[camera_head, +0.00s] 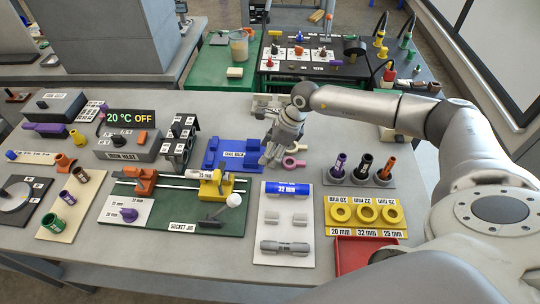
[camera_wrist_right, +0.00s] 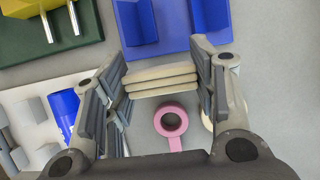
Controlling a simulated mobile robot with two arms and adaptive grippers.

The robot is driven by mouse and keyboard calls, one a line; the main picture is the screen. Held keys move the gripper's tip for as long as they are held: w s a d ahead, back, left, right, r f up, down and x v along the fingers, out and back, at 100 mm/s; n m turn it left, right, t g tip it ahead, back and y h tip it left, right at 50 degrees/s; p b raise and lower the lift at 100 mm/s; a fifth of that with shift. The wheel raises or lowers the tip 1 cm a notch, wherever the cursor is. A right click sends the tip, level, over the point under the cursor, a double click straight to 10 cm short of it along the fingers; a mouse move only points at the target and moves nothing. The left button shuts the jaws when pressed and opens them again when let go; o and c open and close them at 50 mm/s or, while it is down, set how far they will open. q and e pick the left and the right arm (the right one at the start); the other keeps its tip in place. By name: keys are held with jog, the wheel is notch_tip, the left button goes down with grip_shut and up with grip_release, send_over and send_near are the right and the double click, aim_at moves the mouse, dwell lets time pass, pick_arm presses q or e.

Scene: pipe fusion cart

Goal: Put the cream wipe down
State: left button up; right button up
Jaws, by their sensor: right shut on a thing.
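The cream wipe (camera_wrist_right: 163,83) is a folded, layered stack between the fingers of my right gripper (camera_wrist_right: 162,85) in the right wrist view. My right gripper (camera_head: 273,153) is shut on it. In the head view it hangs over the grey table, just right of the blue rack (camera_head: 226,155); the wipe cannot be made out clearly there. Whether the wipe touches the table cannot be told. My left gripper is not in view.
A pink ring tool (camera_wrist_right: 171,122) lies close beside the gripper. A white tray with a blue 32 mm pipe (camera_head: 288,189) lies in front. A yellow ring holder (camera_head: 365,231) and red tray (camera_head: 343,257) are to the right. A green mat (camera_head: 208,72) lies behind.

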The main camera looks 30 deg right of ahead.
jog(key=s+a+r+b, duration=0.6)
jog(key=s+a+r, duration=0.1)
jog(key=s+r, duration=0.45)
jog(key=s+a+f+n+g+h, duration=0.1)
jog(key=s+n+g, duration=0.2)
jog(key=n, duration=0.9)
jog(key=s+a+f+n+g+h, duration=0.2)
jog(key=s+n+g, duration=0.1)
jog(key=n, duration=0.9)
jog(key=shift+n+g+h+p, duration=0.3)
jog(key=shift+n+g, duration=0.1)
jog(key=shift+g, duration=0.1)
